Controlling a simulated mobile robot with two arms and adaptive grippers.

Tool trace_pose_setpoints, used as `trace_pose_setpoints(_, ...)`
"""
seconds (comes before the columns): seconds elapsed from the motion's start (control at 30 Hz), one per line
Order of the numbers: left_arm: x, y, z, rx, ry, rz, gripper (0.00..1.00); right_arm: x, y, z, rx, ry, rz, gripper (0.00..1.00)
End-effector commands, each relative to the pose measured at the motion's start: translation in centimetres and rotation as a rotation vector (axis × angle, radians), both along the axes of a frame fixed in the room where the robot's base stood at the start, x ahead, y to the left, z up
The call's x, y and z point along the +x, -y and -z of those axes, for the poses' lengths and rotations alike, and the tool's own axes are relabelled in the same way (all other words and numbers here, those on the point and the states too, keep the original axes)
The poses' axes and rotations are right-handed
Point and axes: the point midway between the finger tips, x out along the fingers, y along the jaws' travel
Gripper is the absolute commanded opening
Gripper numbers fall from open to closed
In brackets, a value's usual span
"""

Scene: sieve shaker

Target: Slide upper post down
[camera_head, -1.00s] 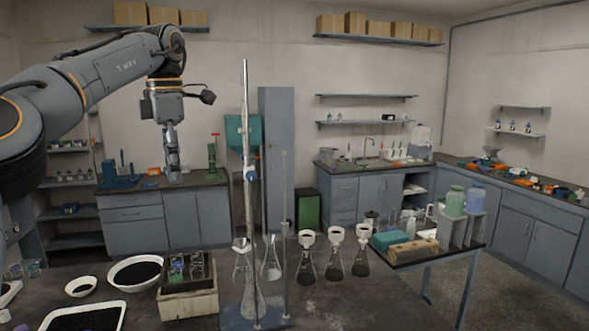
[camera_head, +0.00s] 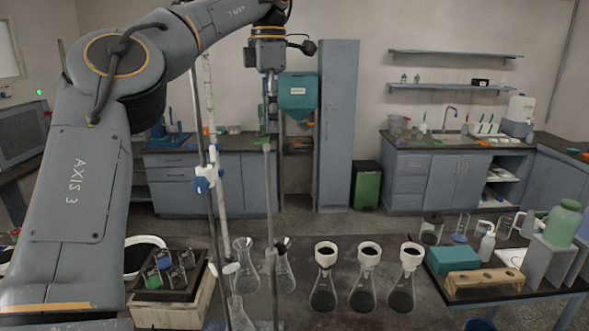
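A slim grey upright post (camera_head: 269,200) stands on the dark front table, with a rounded tip at its top. Its lower part runs down past glass flasks, and its foot is cut off by the frame's bottom edge. My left gripper (camera_head: 271,122) points down and shows just above the post's tip. It appears edge-on, so its finger opening and any contact with the post cannot be told. My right gripper is out of view.
A taller rod (camera_head: 207,120) with a blue clamp (camera_head: 203,184) stands left of the post. Glass flasks (camera_head: 284,270) stand close by, and several funnel-topped flasks (camera_head: 363,290) to the right. A tray of small jars (camera_head: 135,290) is at left.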

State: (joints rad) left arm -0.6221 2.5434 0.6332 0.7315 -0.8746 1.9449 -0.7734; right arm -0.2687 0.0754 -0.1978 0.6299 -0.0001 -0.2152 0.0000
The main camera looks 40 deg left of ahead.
Motion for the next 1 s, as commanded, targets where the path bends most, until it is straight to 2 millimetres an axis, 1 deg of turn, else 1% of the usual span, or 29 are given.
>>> trace_pose_setpoints(0.03, 0.0, 0.0, 0.4, -0.002, -0.001, 0.000, 0.33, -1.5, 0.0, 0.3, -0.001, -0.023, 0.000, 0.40)
trace_pose_setpoints(0.13, 0.0, 0.0, 1.6, -0.002, -0.004, 0.002, 0.33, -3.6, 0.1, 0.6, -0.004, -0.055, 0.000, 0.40)
trace_pose_setpoints(0.23, -0.1, 0.0, 3.4, -0.003, -0.004, 0.004, 0.33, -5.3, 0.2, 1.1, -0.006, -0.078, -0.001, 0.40)
trace_pose_setpoints(0.33, -0.1, 0.0, 5.4, -0.004, -0.005, 0.003, 0.33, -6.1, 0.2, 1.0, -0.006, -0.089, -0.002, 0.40)
trace_pose_setpoints(0.4, -0.1, 0.0, 6.8, -0.003, -0.006, 0.002, 0.33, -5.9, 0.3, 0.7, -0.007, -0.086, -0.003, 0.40)
trace_pose_setpoints(0.47, -0.1, 0.0, 8.1, -0.003, -0.005, 0.004, 0.33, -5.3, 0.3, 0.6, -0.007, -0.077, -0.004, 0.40)
trace_pose_setpoints(0.6, -0.1, 0.0, 10.6, -0.003, -0.005, 0.002, 0.33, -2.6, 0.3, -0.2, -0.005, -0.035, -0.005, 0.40)
trace_pose_setpoints(0.7, -0.1, 0.0, 12.0, -0.002, -0.004, 0.001, 0.33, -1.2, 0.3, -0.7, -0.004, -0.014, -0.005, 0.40)
trace_pose_setpoints(0.73, -0.1, 0.0, 12.3, -0.001, -0.003, 0.001, 0.33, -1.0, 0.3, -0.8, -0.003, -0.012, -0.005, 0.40)
trace_pose_setpoints(0.87, 0.0, 0.1, 13.3, -0.002, -0.001, 0.001, 0.33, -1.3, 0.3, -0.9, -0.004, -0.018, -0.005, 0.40)
trace_pose_setpoints(1.0, -0.1, 0.0, 13.7, -0.001, -0.001, 0.000, 0.33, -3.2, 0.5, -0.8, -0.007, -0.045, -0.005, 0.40)
